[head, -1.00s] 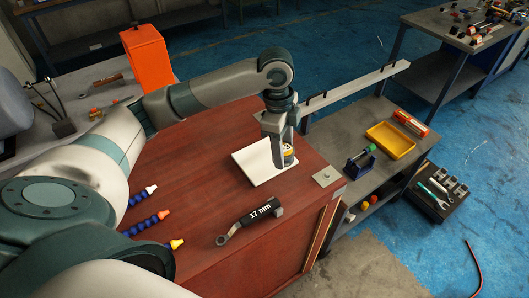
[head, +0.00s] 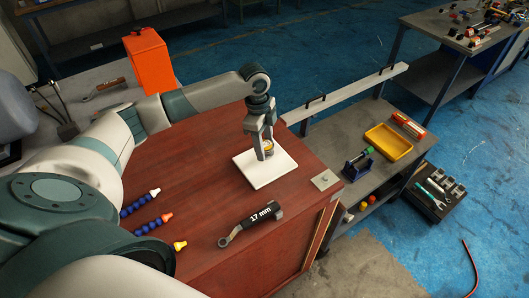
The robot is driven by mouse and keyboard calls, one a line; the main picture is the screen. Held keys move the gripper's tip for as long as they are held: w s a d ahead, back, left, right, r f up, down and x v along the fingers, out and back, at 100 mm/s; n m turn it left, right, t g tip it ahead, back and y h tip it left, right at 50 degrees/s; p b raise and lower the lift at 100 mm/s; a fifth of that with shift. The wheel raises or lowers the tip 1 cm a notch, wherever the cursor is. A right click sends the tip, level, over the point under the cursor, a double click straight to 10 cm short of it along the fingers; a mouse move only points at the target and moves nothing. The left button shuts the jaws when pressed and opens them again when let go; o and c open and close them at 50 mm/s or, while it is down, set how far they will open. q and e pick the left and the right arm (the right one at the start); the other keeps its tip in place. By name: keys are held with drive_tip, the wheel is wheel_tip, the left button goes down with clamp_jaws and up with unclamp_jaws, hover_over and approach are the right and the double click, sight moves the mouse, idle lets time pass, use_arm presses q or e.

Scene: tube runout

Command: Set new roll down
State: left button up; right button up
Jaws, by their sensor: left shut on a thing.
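My left gripper (head: 264,151) points down over a white square pad (head: 262,178) on the red-brown wooden bench top. It is shut on a small roll (head: 268,148), of which only a yellowish bit shows between the fingers. The fingers hide most of the roll. The gripper is at the far part of the pad, and I cannot tell whether the roll touches the pad. My right gripper is not in view.
A 17 mm wrench (head: 250,224) and several blue hose pieces with coloured tips (head: 154,224) lie on the bench (head: 200,190). A metal plate (head: 325,180) sits at its right corner. An orange bin (head: 148,60) stands behind; a yellow tray (head: 388,142) is at right.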

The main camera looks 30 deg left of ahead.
use_arm(q)
drive_tip(key=shift+f+p, duration=0.3)
wheel_tip(320, 180, down, 3)
drive_tip(key=shift+r+p, duration=0.15)
drive_tip(key=shift+p, duration=0.55)
drive_tip(key=shift+f, duration=0.3)
drive_tip(key=o, duration=1.5)
drive_tip(key=shift+f, duration=0.15)
drive_tip(key=shift+c, duration=0.2)
